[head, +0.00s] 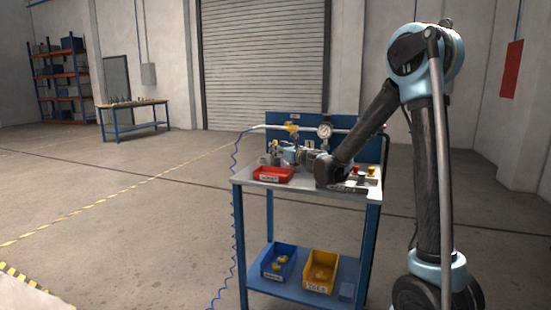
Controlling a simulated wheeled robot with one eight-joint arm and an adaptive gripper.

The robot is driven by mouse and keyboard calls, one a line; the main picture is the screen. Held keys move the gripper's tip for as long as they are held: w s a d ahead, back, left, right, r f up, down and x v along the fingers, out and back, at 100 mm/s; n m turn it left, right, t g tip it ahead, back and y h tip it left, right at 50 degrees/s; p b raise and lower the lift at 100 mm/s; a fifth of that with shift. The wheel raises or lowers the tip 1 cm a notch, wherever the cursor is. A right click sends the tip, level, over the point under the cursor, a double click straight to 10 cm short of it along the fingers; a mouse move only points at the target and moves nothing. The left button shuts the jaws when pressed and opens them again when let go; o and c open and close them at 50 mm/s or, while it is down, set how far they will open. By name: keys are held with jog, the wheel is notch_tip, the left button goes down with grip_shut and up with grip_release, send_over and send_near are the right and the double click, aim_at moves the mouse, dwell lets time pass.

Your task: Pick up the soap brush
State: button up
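I cannot make out a soap brush in the head view. It may be hidden or too small to tell. My arm reaches in from the right over the grey top of a blue-framed workbench (240,178). My gripper (269,159) is at the left end of my wrist, low over the back left part of the bench top, behind a red bin (272,174). The fingers are small and dark here, so I cannot tell whether they are open, shut or holding something.
A pressure gauge (325,131) and pipe with a yellow-handled valve (292,127) stand along the blue back panel. Red-topped parts (371,170) lie at the bench's right. A blue bin (278,262) and yellow bin (320,271) sit on the lower shelf. Floor to the left is clear.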

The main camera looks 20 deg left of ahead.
jog(key=shift+x, duration=1.45)
grip_shut()
jog(key=shift+r, duration=0.1)
notch_tip(320, 180, up, 10)
jog(key=shift+f, duration=0.1)
